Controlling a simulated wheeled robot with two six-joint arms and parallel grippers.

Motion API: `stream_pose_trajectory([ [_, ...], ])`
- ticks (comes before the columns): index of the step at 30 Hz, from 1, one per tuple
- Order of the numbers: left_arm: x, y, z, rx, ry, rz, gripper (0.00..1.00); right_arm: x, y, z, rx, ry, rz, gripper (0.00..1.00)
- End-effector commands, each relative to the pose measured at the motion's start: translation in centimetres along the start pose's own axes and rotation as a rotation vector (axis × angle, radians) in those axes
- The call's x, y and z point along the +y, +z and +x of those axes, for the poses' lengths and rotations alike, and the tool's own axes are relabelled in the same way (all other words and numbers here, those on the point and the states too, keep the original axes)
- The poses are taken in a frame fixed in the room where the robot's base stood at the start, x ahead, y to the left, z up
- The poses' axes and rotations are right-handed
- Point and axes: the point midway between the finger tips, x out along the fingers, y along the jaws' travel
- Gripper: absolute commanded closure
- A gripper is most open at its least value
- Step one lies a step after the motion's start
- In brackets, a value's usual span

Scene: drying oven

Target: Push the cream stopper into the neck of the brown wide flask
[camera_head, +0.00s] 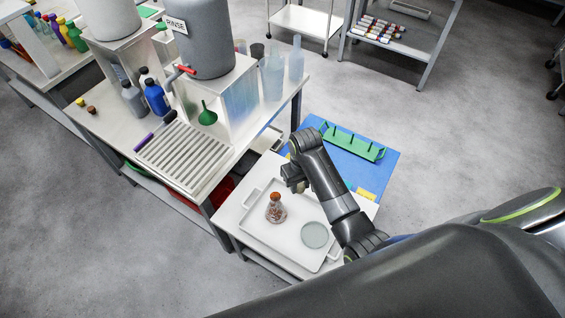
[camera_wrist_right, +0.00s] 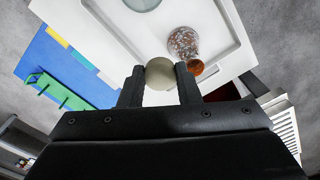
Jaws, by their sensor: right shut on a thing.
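The brown wide flask (camera_head: 276,212) stands upright on a white tray, with an orange-brown neck and speckled contents in its clear body. It also shows in the right wrist view (camera_wrist_right: 184,43), just beyond the right fingertip. My right gripper (camera_head: 296,185) is above the tray, up and to the right of the flask in the head view. In the right wrist view its fingers (camera_wrist_right: 160,85) are shut on the round cream stopper (camera_wrist_right: 160,73). The stopper is apart from the flask neck (camera_wrist_right: 195,67). My left gripper is not in view.
The white tray (camera_head: 258,229) also holds a round pale dish (camera_head: 315,235). A blue mat (camera_head: 375,176) with a green rack (camera_head: 353,144) lies behind my right arm. A bench with a grey rinse tank (camera_head: 205,45), bottles and a slatted drainer (camera_head: 184,155) stands at left.

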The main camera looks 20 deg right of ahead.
Motion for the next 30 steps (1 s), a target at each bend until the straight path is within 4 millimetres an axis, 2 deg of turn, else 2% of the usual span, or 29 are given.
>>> stream_pose_trajectory([
  [1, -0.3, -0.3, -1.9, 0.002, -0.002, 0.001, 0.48, -1.1, -1.1, -1.0, -0.003, -0.003, 0.008, 0.91],
  [3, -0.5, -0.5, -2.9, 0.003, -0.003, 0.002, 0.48, -2.2, -2.2, -0.9, -0.003, -0.001, 0.020, 0.91],
  [6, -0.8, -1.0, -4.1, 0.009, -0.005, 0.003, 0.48, -3.7, -3.4, -0.8, -0.002, 0.001, 0.031, 0.91],
  [12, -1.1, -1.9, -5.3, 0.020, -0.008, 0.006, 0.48, -5.5, -4.6, -0.5, -0.002, 0.008, 0.041, 0.91],
  [20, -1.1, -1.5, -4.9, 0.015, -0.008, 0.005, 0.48, -5.9, -4.9, 0.3, 0.000, 0.011, 0.042, 0.91],
  [30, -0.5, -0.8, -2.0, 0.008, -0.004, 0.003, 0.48, -5.9, -4.8, 2.8, 0.000, 0.010, 0.042, 0.91],
])
